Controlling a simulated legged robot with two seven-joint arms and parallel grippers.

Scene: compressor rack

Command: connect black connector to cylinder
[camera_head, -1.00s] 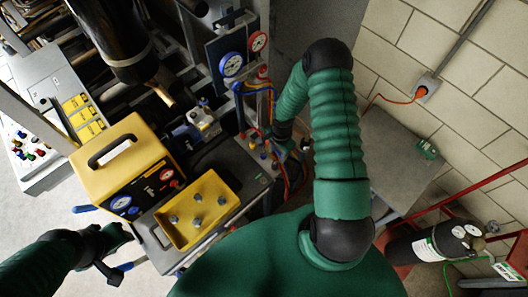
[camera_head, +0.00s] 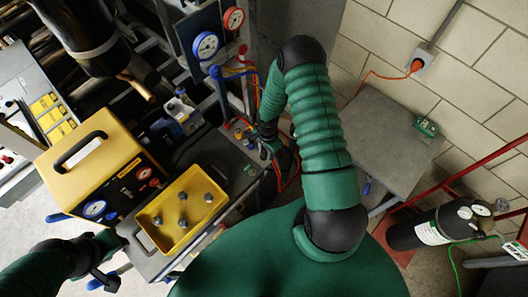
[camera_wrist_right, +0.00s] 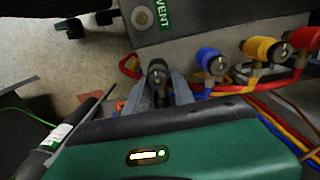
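The black connector (camera_wrist_right: 157,74) is between the two grey fingers of my right gripper (camera_wrist_right: 160,92) in the right wrist view; the fingers look closed on its sides. In the head view my right gripper (camera_head: 270,147) is beside the grey bench unit, and the connector is too small to make out there. The black cylinder (camera_head: 420,236) with a white label and gauges lies tilted by a red cart at the right, well apart from the gripper. My left gripper (camera_head: 110,250) is at the lower left by the yellow tray; its fingers are unclear.
Blue (camera_wrist_right: 211,62), yellow (camera_wrist_right: 262,50) and red (camera_wrist_right: 303,42) connectors with hoses sit beside the gripper. A yellow machine (camera_head: 95,165) and yellow tray (camera_head: 180,212) stand left. A grey table (camera_head: 385,140) lies between my right arm and the wall.

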